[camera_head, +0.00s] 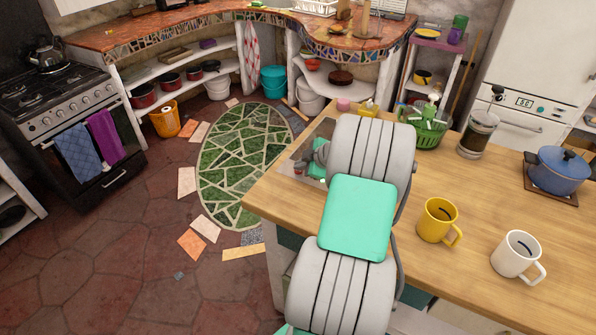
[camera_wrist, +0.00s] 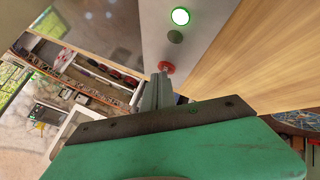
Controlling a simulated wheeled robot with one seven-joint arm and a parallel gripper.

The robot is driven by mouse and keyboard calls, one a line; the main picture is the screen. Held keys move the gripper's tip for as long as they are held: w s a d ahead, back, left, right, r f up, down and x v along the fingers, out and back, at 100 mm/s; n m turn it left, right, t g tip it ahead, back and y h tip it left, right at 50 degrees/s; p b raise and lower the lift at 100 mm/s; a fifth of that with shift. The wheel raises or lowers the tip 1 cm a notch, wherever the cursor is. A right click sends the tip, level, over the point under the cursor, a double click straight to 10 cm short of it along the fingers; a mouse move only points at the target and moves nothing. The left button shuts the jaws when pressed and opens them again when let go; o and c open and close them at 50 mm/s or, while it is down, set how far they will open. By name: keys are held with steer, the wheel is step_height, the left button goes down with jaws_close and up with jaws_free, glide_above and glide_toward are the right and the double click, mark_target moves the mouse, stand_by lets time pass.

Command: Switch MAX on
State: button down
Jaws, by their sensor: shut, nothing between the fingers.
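In the wrist view, a pale metal strip (camera_wrist: 188,48) carries a lit round spot with a green rim (camera_wrist: 180,16), a dark round spot (camera_wrist: 175,37) and a small red round part (camera_wrist: 166,67). No MAX lettering is readable, so I cannot tell which of these is MAX. My gripper (camera_wrist: 159,76) is shut and empty, with its tips right beside the red part. I cannot tell whether they touch it. In the head view, my arm hides most of the strip, and my gripper (camera_head: 318,160) shows only partly over the dark panel (camera_head: 322,130) in the counter's left end.
The wooden counter (camera_head: 480,225) holds a yellow mug (camera_head: 436,219), a white mug (camera_head: 514,254), a blue pot (camera_head: 560,168), a French press (camera_head: 478,133) and a green basket (camera_head: 427,130). A stove (camera_head: 60,110) stands far left.

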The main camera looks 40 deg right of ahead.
mark_target(301, 172)
stand_by(0.4)
steer(key=shift+r, duration=0.55)
steer(key=shift+r+p, duration=0.85)
steer(key=shift+r, duration=2.15)
